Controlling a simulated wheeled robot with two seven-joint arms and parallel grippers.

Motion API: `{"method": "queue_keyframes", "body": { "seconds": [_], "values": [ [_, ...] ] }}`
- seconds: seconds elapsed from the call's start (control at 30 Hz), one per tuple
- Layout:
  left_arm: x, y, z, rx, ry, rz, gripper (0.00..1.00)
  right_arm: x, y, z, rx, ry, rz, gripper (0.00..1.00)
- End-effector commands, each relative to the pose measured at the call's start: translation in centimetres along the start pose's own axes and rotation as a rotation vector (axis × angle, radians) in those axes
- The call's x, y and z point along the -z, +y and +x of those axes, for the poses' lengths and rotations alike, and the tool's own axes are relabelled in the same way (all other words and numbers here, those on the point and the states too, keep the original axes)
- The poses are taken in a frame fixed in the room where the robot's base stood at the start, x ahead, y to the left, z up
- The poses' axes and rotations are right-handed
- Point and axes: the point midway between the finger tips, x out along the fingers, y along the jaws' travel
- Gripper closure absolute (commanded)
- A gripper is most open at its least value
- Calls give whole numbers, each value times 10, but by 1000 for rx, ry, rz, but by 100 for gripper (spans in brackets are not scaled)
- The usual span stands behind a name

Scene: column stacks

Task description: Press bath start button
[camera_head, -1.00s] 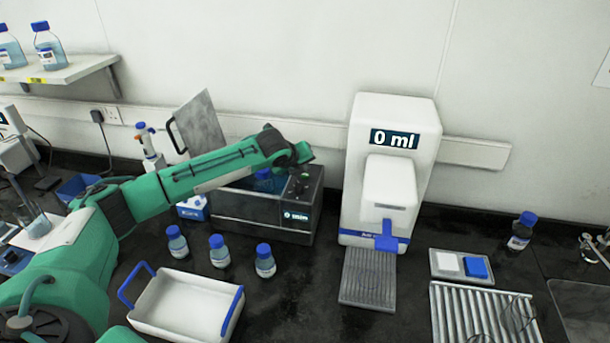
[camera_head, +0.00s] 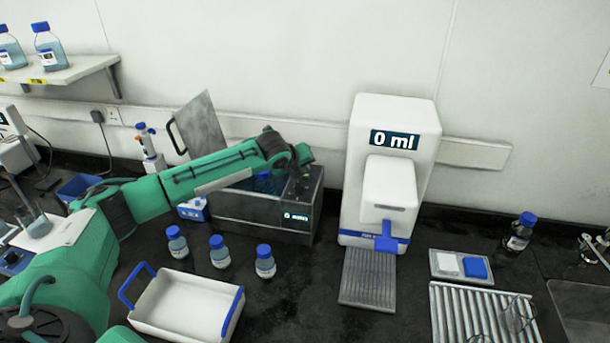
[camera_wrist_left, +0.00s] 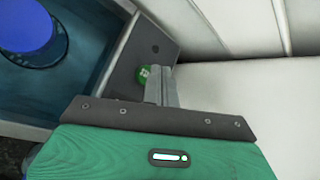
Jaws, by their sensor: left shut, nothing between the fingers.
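The water bath (camera_head: 262,215) is a dark metal box with its lid (camera_head: 200,125) raised and a display (camera_head: 296,217) that seems to read 0 min. My left gripper (camera_head: 298,188) is over the bath's right end panel, pointing down. In the left wrist view its shut, empty fingers (camera_wrist_left: 161,86) stand right beside the round green button (camera_wrist_left: 142,76) and partly overlap it. I cannot tell whether they touch or press it. The button is hidden in the head view. A blue-capped bottle (camera_wrist_left: 24,24) sits inside the bath. My right gripper is out of view.
A white dispenser (camera_head: 395,130) reading 0 ml stands right of the bath. Several blue-capped bottles (camera_head: 219,250) and a white tray (camera_head: 188,305) with blue handles are in front.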

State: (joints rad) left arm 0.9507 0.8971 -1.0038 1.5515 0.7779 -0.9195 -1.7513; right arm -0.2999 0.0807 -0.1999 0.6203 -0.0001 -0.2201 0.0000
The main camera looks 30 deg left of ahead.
Motion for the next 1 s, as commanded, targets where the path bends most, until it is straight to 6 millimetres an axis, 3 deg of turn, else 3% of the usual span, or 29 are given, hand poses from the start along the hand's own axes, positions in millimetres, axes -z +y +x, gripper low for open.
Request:
{"method": "queue_keyframes", "body": {
  "seconds": [1.0],
  "values": [
    [6,5,7,0,0,1,100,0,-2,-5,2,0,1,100]
  ]
}}
